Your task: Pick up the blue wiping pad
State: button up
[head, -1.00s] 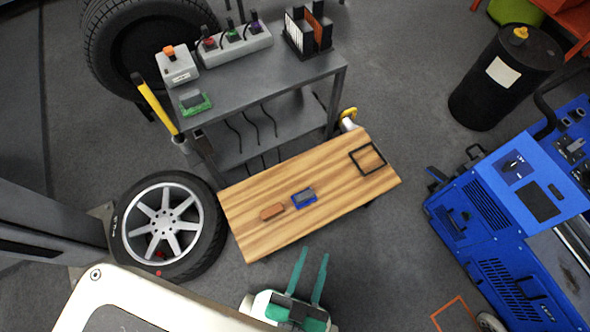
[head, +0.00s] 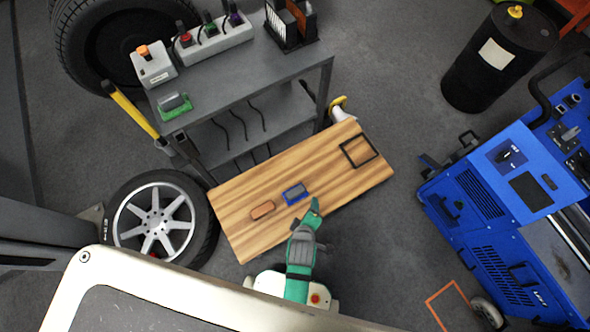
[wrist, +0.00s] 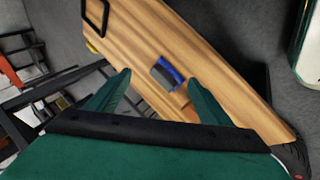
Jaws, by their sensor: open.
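The blue wiping pad (head: 295,193), with a grey top, lies on the wooden board (head: 235,240) just right of an orange-brown pad (head: 262,210). My gripper (head: 311,212) is just below and right of the blue pad in the head view, seen mostly from above. In the wrist view my gripper (wrist: 158,84) has its two green fingers wide apart, with nothing between them. The blue pad (wrist: 171,71) shows there beyond the fingertips, between them in the picture. The orange-brown pad is mostly hidden behind the right finger.
A black square outline (head: 358,151) is on the board's right end. A grey cart (head: 250,68) with a green pad (head: 174,105) stands behind. A wheel (head: 155,220) is at the left, a blue machine (head: 490,200) at the right. Floor between board and machine is clear.

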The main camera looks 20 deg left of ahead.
jog(key=w+a+f+n+g, duration=0.2)
jog(key=w+f+n+g, duration=0.15)
jog(key=w+n, duration=0.2)
jog(key=n+g, duration=0.4)
jog(key=n, duration=0.3)
send_near(296, 191)
jog(key=shift+s+d+t+h, duration=0.15)
jog(key=shift+s+t+h, duration=0.15)
jog(key=shift+h, duration=0.1)
jog(key=shift+w+f, duration=0.1)
jog(key=shift+f, duration=0.1)
notch_tip(296, 191, down, 5)
jog(key=shift+r, duration=0.1)
jog(key=shift+a+f, duration=0.2)
jog(key=shift+f, duration=0.7)
jog(key=shift+a+f, duration=0.15)
jog(key=shift+f, duration=0.75)
jog(key=shift+a+f, duration=0.2)
jog(key=shift+f, duration=0.75)
jog(key=shift+w, duration=0.1)
jog(key=c, duration=1.1)
